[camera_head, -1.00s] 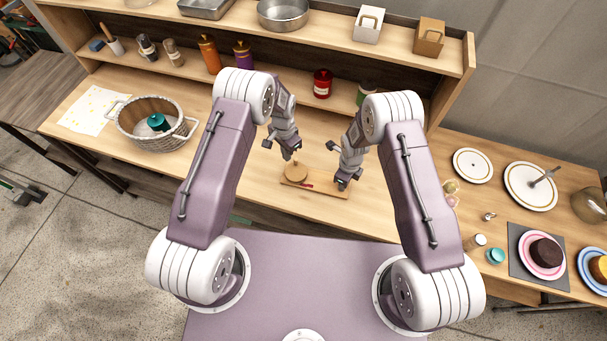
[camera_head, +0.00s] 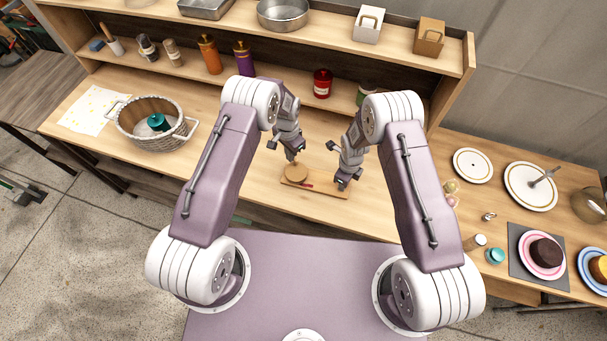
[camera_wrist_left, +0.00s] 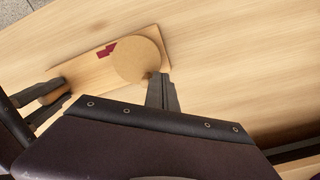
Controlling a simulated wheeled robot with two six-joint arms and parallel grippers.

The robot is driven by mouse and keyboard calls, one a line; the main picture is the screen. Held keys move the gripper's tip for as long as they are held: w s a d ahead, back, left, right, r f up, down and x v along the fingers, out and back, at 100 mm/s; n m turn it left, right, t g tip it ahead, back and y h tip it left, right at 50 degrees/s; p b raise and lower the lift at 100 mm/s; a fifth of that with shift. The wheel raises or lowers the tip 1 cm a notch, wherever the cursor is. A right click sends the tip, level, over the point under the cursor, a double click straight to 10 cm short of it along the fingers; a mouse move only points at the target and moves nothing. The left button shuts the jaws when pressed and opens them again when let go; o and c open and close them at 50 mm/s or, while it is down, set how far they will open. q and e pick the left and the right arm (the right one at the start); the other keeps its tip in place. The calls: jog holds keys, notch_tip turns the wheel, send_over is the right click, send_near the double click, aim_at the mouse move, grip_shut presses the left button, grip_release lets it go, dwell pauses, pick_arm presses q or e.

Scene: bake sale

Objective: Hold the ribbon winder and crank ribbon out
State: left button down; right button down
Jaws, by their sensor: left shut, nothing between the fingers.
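The ribbon winder is a flat wooden board (camera_head: 325,190) with a round wooden disc (camera_head: 296,173) on its left part, lying on the table. In the left wrist view the disc (camera_wrist_left: 137,58) shows large, with a short red ribbon piece (camera_wrist_left: 107,50) on the board beside it. My left gripper (camera_head: 294,158) is shut and empty at the disc's rim; its fingers (camera_wrist_left: 162,92) hide part of the rim, and I cannot tell whether they touch the crank. My right gripper (camera_head: 342,183) is at the board's right end, its fingers (camera_wrist_left: 45,100) on either side of a wooden part.
A wicker basket (camera_head: 185,127) with a teal spool (camera_head: 158,122) stands at the left. Behind is a shelf with bottles and a red jar (camera_head: 322,83). Plates (camera_head: 472,166) and cakes (camera_head: 546,252) are on the right table. The table around the winder is clear.

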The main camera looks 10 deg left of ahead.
pick_arm(q)
jog(key=shift+d, duration=0.1)
jog(key=shift+d, duration=0.15)
dwell(0.3)
jog(key=shift+s+d, duration=0.1)
dwell(0.4)
jog(key=shift+a, duration=0.45)
notch_tip(320, 180, up, 6)
dwell(0.4)
dwell(0.4)
